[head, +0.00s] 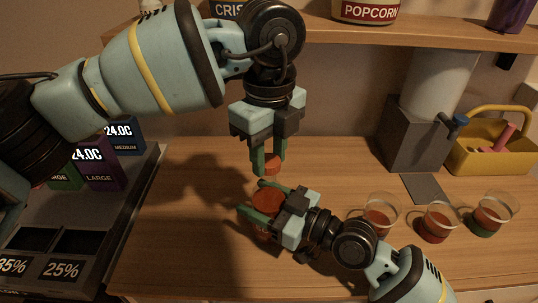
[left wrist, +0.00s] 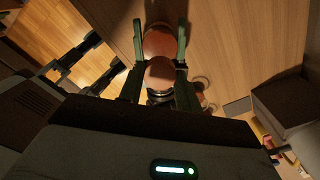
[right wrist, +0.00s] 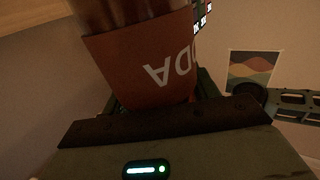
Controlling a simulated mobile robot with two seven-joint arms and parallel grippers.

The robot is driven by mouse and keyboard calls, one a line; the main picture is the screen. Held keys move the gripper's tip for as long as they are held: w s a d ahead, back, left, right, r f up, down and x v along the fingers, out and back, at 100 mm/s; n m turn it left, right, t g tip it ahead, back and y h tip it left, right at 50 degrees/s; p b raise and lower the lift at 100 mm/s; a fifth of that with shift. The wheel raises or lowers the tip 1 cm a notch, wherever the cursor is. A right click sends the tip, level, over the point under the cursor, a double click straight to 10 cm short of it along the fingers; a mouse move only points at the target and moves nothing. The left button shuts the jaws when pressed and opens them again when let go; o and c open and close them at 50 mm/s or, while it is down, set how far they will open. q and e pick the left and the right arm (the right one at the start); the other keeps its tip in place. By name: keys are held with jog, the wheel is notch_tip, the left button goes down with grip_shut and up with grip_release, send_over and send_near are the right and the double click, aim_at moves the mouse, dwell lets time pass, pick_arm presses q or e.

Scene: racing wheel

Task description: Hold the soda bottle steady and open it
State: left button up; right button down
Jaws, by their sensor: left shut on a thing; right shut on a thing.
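The soda bottle (head: 267,201) stands on the wooden counter and shows in the head view as a red round top with part of its label below. My right gripper (head: 256,198) is shut on it, a finger on each side. In the right wrist view the bottle's red label (right wrist: 150,60) fills the upper middle. My left gripper (head: 269,166) points down above the bottle, shut on a small orange-red cap (head: 272,164). The cap (left wrist: 160,74) looks apart from the bottle top (left wrist: 158,40) in the left wrist view. The bottle's base is largely hidden.
A grey dispenser (head: 412,135) and a yellow basket (head: 485,155) stand at the back right. A shelf (head: 400,32) runs above. A dark display rack (head: 75,225) is at left.

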aim_at(270, 160)
pick_arm(q)
jog(key=shift+r, duration=0.6)
jog(key=shift+r, duration=2.05)
pick_arm(e)
jog(key=shift+c, duration=1.6)
grip_release()
pick_arm(q)
jog(key=shift+d, duration=0.1)
pick_arm(e)
jog(key=shift+d, duration=0.1)
